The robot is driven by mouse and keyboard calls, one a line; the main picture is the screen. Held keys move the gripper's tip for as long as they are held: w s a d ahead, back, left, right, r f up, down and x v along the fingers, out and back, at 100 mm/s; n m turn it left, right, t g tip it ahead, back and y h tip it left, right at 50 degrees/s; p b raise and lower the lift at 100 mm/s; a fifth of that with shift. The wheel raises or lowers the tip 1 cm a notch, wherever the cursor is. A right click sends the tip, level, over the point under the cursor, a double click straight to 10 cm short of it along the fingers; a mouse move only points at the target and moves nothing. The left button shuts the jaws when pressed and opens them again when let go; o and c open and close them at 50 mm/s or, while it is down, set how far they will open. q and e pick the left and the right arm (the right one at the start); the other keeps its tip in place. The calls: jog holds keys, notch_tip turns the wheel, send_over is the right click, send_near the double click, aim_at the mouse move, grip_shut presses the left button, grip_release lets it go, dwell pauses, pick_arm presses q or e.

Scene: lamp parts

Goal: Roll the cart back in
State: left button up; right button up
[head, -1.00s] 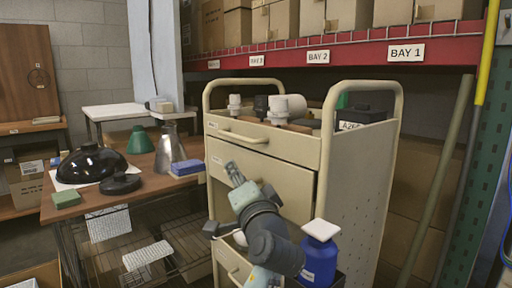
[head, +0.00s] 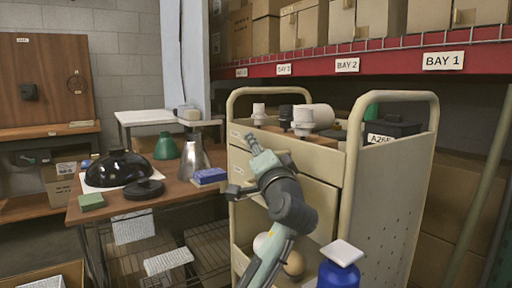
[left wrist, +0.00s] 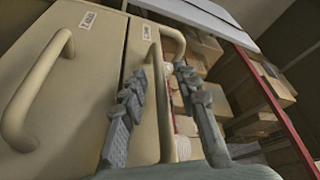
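The cart (head: 383,205) is a beige metal trolley with looped tube handles at both ends, standing in front of the red shelf rack. Its drawer front (head: 310,205) faces me; below it is an open lower space holding round objects. My left gripper (head: 250,143) is raised at the upper left of the drawer fronts and covers part of the top one. In the left wrist view its fingers (left wrist: 162,90) are apart, with the cart's edge and tube frame showing between them. Contact is unclear. A curved drawer handle (left wrist: 62,45) is left of the fingers. My right gripper is out of view.
White lamp parts (head: 303,120) and a black box (head: 393,128) sit on the cart's top. A blue container (head: 336,275) with a white square top is close in front. A wooden table (head: 160,198) with lamp shades stands left. The red rack (head: 400,55) is behind.

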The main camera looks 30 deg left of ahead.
pick_arm(q)
grip_shut()
dwell(0.5)
